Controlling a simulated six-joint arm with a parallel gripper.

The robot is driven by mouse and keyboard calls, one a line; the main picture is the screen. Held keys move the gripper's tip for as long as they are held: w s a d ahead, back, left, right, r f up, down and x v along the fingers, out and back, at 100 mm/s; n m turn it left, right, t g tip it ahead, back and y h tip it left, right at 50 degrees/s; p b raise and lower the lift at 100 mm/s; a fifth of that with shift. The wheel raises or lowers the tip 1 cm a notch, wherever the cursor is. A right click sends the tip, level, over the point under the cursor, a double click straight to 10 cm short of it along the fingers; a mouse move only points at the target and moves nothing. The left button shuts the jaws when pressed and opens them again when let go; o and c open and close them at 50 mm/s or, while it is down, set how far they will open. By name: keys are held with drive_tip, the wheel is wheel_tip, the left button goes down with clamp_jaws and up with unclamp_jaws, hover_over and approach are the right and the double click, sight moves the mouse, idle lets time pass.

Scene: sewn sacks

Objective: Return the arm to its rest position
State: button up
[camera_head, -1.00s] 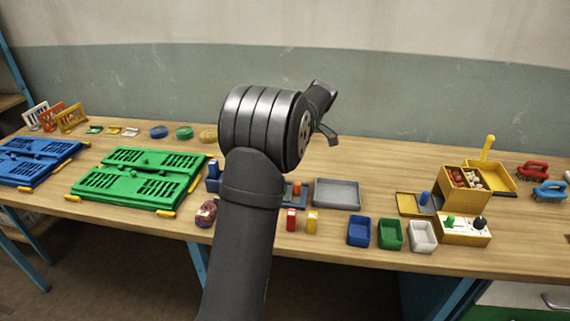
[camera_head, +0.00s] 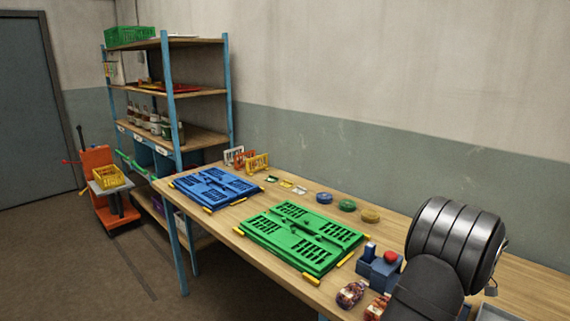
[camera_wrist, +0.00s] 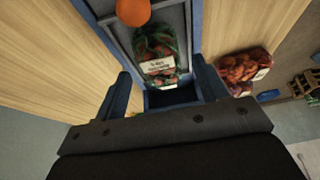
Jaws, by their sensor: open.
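My gripper (camera_wrist: 165,88) is open in the wrist view, its two dark fingers spread apart with nothing held between them. Beyond the fingertips, a netted sack (camera_wrist: 157,52) with a white label lies in a grey channel with blue edges. A second, reddish netted sack (camera_wrist: 243,67) lies on the wood to the right of it. In the head view my arm stands at the lower right, and its dark rounded joint hides most of the gripper and part of the bench.
The wooden bench (camera_head: 225,222) carries a blue folded crate (camera_head: 215,187), a green folded crate (camera_head: 300,238), and a sack (camera_head: 351,294) near the front edge. A blue fixture (camera_head: 378,268) stands beside my arm. A shelf rack (camera_head: 165,90) and orange cart (camera_head: 100,185) are at left.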

drive_tip(key=shift+x, duration=1.05)
drive_tip(key=shift+r, duration=1.85)
drive_tip(key=shift+f, duration=0.1)
